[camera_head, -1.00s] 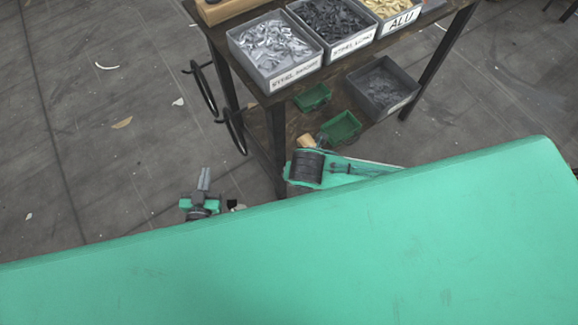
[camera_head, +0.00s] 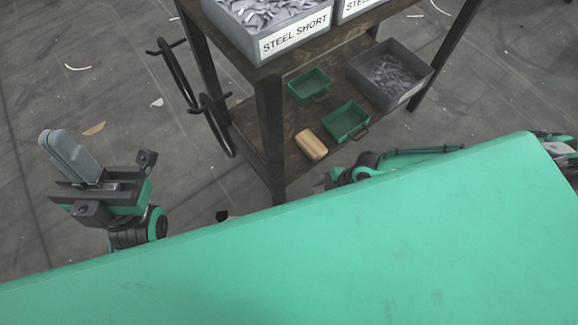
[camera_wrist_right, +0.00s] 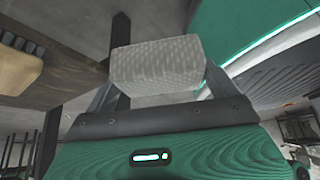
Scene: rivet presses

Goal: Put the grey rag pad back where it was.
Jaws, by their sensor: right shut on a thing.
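The grey rag pad (camera_wrist_right: 155,68) is a pale, textured block in the right wrist view. My right gripper (camera_wrist_right: 160,85) is shut on it, one finger at each side, and holds it up clear of the shelf. In the head view my right arm shows only in part, low beside the rack, and the pad cannot be made out there. My left gripper (camera_head: 72,157) is at the left of the head view, over bare floor. Its grey fingers lie together and I see nothing between them.
A rack stands ahead, with a steel short bin (camera_head: 265,30) on top. Its lower shelf holds a tan block (camera_head: 311,144), two green trays (camera_head: 310,85) (camera_head: 347,121) and a grey bin (camera_head: 392,72). Black hooks (camera_head: 215,125) stick out at the rack's left.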

